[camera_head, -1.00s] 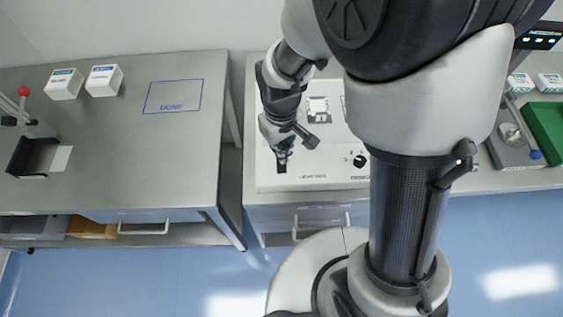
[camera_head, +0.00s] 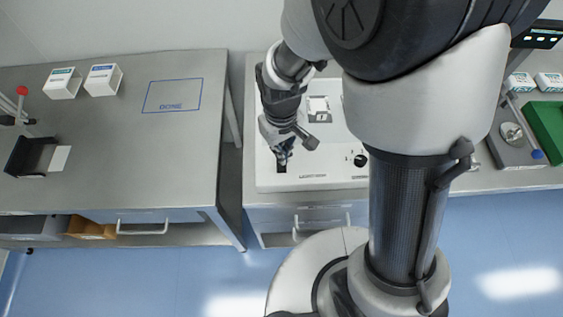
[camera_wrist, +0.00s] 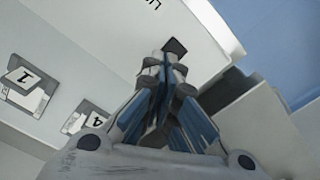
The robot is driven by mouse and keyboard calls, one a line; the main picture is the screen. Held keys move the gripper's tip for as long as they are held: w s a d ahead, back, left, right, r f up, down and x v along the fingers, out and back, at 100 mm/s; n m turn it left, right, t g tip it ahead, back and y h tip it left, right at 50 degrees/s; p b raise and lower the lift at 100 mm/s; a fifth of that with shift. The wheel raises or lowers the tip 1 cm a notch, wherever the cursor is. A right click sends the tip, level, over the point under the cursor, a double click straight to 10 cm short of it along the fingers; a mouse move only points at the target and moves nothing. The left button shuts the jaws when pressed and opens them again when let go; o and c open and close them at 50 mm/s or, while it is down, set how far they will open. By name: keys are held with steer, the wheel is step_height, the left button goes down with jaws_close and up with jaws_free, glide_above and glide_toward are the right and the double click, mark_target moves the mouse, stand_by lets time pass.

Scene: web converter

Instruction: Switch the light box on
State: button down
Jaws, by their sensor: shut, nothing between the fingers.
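The light box (camera_head: 320,180) is a white, flat box on the middle bench, partly hidden behind my arm. A small black switch (camera_head: 281,167) sits near its front left corner. It also shows as a dark square in the wrist view (camera_wrist: 175,46). My gripper (camera_head: 283,158) points down at the front left of the box, right by the switch. In the wrist view my gripper (camera_wrist: 168,62) is shut and empty, its fingertips overlapping the lower edge of the switch in the picture. I cannot tell whether they touch it, nor which way the switch is set.
A black knob (camera_head: 360,160) sits on the box to the right. Numbered frames (camera_wrist: 28,88) lie on its top. The left bench (camera_head: 120,150) has two white cartons (camera_head: 103,80) and a blue DONE outline (camera_head: 172,96). A gap separates the benches.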

steer(key=shift+f+b, duration=0.55)
steer(key=shift+f, duration=0.2)
steer(key=shift+r, duration=0.1)
steer(key=shift+r+p, duration=2.95)
steer(key=shift+r, duration=0.55)
steer(key=shift+r, duration=0.15)
steer(key=s+d+r+m+t+b, duration=0.2)
steer(key=s+d+r, duration=0.3)
steer(key=r, duration=0.3)
steer(key=s+d+r+m+t+b, duration=0.2)
steer(key=s+d+r+m, duration=0.1)
steer(key=s+d+r, duration=0.3)
steer(key=s+r, duration=0.1)
steer(key=s, duration=0.1)
steer(key=shift+s+r+m+t, duration=0.3)
steer(key=shift+r, duration=0.1)
